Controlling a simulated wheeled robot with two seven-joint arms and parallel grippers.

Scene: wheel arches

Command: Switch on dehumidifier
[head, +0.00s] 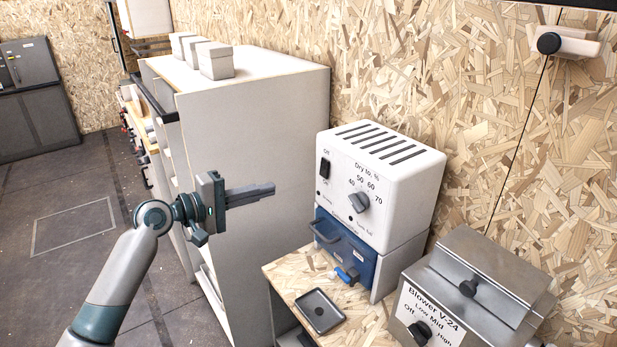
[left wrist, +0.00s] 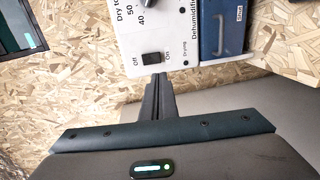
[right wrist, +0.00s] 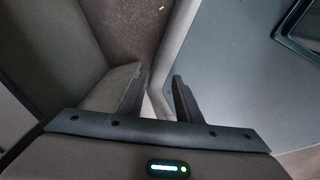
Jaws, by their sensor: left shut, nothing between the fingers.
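The white dehumidifier (head: 408,195) stands on a wooden-topped bench against the wall. Its front has a black rocker switch (head: 324,168) between Off and On labels, a grey dial (head: 359,203) and small dark indicators. I cannot tell which way the rocker is pressed. A blue tank (head: 345,248) with a handle sits below. My left gripper (head: 272,187) is shut and empty, left of the dehumidifier and pointing at its front. In the left wrist view the switch (left wrist: 152,58) appears just beyond the fingertips (left wrist: 160,78); contact is not apparent. My right gripper (right wrist: 161,76) is open and empty.
A metal blower box (head: 480,275) stands at the front right. A dark tray (head: 319,311) and a small blue-and-white item (head: 347,275) lie on the bench (head: 285,272). A tall pale cabinet (head: 260,130) with several boxes on top stands behind my left gripper.

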